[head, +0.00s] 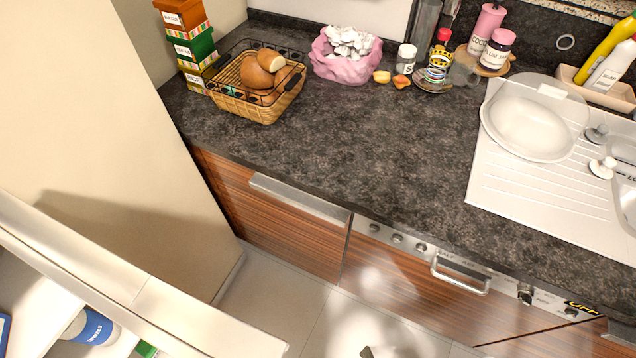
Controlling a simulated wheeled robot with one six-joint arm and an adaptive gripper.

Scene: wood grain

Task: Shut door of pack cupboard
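In the head view, a cream cupboard-like unit (135,310) stands open at the lower left. Its pale edge runs diagonally towards the bottom middle. Inside it a shelf holds a blue-and-white roll labelled towels (92,328). A large cream panel (90,150) rises behind it on the left; I cannot tell whether it is a door or a fixed side. The door's hinge and handle are not visible. A small grey tip (366,352) at the bottom edge may be my gripper, mostly cut off by the frame. It appears apart from the cream unit. Its opening is not visible.
A dark worktop (360,150) carries a bread basket (255,88), a pink bag (345,65), jars and a white sink unit (510,190). Wooden fronts with a metal handle (461,275) lie below. Tiled floor (275,300) is clear between the cream unit and these fronts.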

